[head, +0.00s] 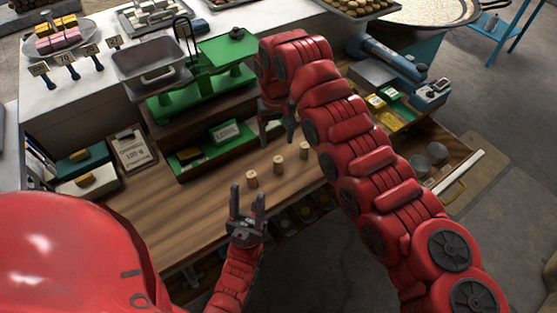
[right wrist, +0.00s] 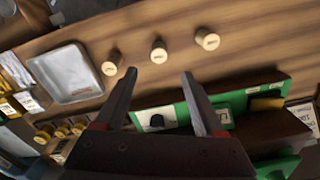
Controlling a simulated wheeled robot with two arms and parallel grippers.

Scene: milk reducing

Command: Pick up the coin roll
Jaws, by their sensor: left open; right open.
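Three small tan coin rolls stand upright in a slanted row on the wooden counter: the left one (head: 252,179), the middle one (head: 278,164) and the right one (head: 304,150). They also show beyond my fingertips in the right wrist view, with the middle one (right wrist: 159,50) between two others. My left gripper (head: 247,189) is open and empty, just below the left roll in the head view. My right gripper (head: 277,137) is open above the counter behind the rolls, its fingers (right wrist: 160,75) apart with nothing between them.
A green scale (head: 200,75) with a metal pan (head: 150,72) stands at the back. A green-lined tray (head: 197,160) lies behind the rolls. A clipboard (head: 131,150) is at left. A metal tray (right wrist: 68,72) lies beside the rolls in the right wrist view.

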